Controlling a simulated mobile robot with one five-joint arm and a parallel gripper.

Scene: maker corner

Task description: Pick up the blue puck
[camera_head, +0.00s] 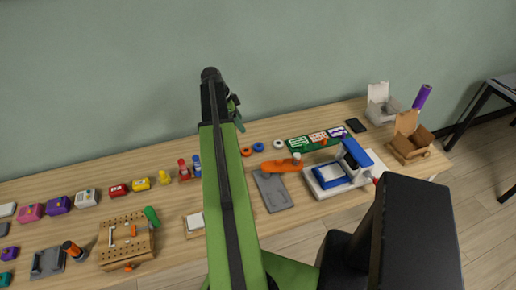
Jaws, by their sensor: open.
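A small round blue piece (258,147) with a lighter centre lies on the wooden table, between an orange ring (246,152) and a white ring (279,144). It is the only loose round blue thing I can make out, and it looks like the blue puck. My gripper (236,114), at the end of my raised green arm, is up and left of it in the picture, apart from it and against the wall. The gripper is open and small in view; I see nothing held. My arm hides part of the table left of the rings.
A grey tray (273,192) and an orange tool (284,165) lie in front of the rings. A white-and-blue press (340,177), green board (299,144) and open cardboard box (408,147) stand right. Red and blue bottles (197,165) stand left. Small coloured boxes line the left.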

